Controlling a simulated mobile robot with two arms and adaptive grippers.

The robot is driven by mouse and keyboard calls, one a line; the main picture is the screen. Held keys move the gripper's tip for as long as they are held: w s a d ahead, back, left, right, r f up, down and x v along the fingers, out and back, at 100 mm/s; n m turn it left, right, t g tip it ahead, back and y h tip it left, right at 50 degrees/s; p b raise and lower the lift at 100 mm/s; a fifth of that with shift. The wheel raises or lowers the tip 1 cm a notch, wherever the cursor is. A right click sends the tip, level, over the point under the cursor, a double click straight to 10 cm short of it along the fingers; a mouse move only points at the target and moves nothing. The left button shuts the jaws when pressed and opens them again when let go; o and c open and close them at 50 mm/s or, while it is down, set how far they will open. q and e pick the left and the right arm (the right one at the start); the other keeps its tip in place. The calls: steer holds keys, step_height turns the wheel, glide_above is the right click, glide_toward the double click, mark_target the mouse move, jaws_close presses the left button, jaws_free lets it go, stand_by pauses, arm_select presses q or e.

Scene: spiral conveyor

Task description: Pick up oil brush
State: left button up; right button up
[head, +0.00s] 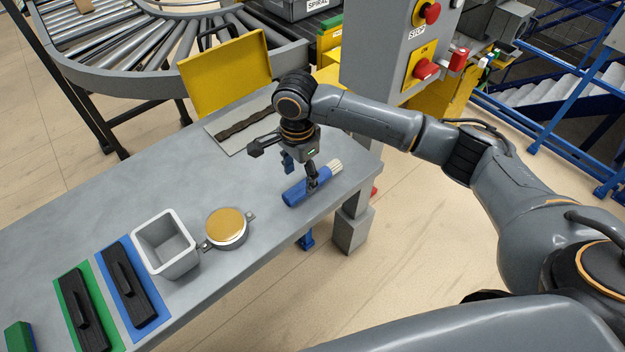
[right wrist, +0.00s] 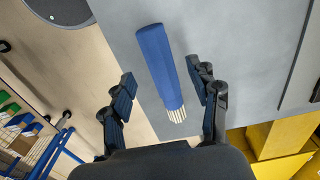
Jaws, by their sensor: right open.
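The oil brush (head: 294,193) has a blue handle and pale bristles and lies on the grey table near its right edge. In the head view its bristles point to the upper right. My right gripper (head: 300,174) is open and pointing down over the brush, covering part of it. In the right wrist view the brush (right wrist: 160,65) lies in the gap between the two open fingers (right wrist: 162,88), bristle end nearest the wrist. No grip on it shows. My left gripper is not in view.
A round tin with a gold lid (head: 227,226), a grey square bin (head: 165,244) and black-handled tools on blue and green mats stand left on the table (head: 120,208). An upright yellow panel (head: 226,72) and a dark strip (head: 244,123) are behind. A stop-button post (head: 385,60) stands beyond the table.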

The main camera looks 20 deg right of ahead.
mark_target(301, 185)
step_height(301, 185, down, 4)
steer(key=shift+d+f+p, duration=0.1)
steer(key=shift+f+p, duration=0.1)
steer(key=shift+p, duration=0.1)
steer(key=c, duration=1.3)
steer(key=shift+o, duration=0.2)
steer(key=shift+r, duration=0.1)
steer(key=shift+r, duration=0.25)
step_height(301, 185, up, 2)
steer(key=shift+r+b, duration=0.15)
steer(key=shift+b, duration=0.4)
steer(key=s+d+r, duration=0.2)
steer(key=s+r, duration=0.8)
steer(key=s, duration=0.3)
steer(key=shift+s+d, duration=0.35)
steer(key=shift+s, duration=0.05)
